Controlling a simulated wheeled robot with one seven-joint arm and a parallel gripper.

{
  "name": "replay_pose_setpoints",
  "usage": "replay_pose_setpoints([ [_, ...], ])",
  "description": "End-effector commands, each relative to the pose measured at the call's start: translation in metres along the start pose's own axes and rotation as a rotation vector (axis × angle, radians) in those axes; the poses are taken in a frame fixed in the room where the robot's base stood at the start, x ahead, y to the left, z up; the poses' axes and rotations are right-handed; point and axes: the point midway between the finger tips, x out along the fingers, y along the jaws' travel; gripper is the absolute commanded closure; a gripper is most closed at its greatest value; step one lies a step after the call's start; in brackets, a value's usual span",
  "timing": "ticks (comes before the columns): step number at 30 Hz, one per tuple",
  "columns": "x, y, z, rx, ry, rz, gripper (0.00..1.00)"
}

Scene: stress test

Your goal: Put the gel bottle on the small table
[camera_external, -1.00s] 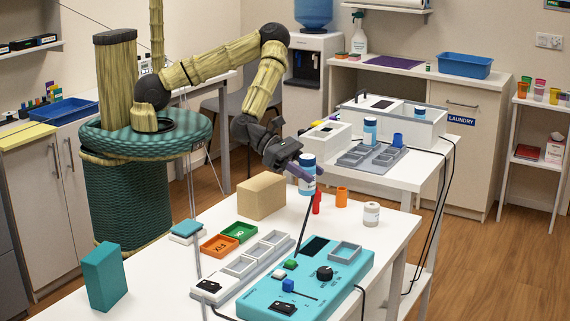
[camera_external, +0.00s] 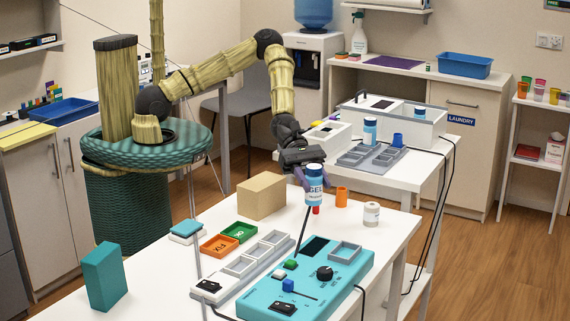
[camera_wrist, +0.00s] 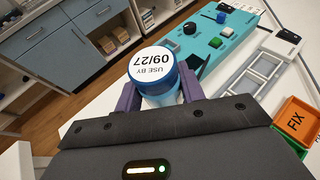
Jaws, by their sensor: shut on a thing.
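The gel bottle (camera_external: 314,190) is white with a blue cap and a blue label band reading GEL. My gripper (camera_external: 303,178) is shut on it and holds it upright above the front white table (camera_external: 380,232). In the wrist view, the bottle's round top (camera_wrist: 151,62) reads USE BY 09/27 and sits between the two purple fingers of my gripper (camera_wrist: 157,92). A smaller white table (camera_external: 415,177) stands behind; I cannot tell for sure that it is the small table named.
A red item (camera_external: 316,210), an orange cup (camera_external: 341,196) and a white jar (camera_external: 371,213) stand below and right of the bottle. A cardboard-coloured box (camera_external: 262,196) and a teal control panel (camera_external: 300,285) are nearby. The rear table carries a grey tray (camera_external: 355,158) and another blue-capped bottle (camera_external: 370,131).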

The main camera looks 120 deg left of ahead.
Motion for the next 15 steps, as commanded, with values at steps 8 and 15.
replay_pose_setpoints([
  [8, -0.0002, 0.0001, 0.0001, 0.002, -0.001, -0.005, 0.86],
  [15, 0.0015, -0.0001, -0.0039, 0.001, 0.0, -0.005, 0.86],
])
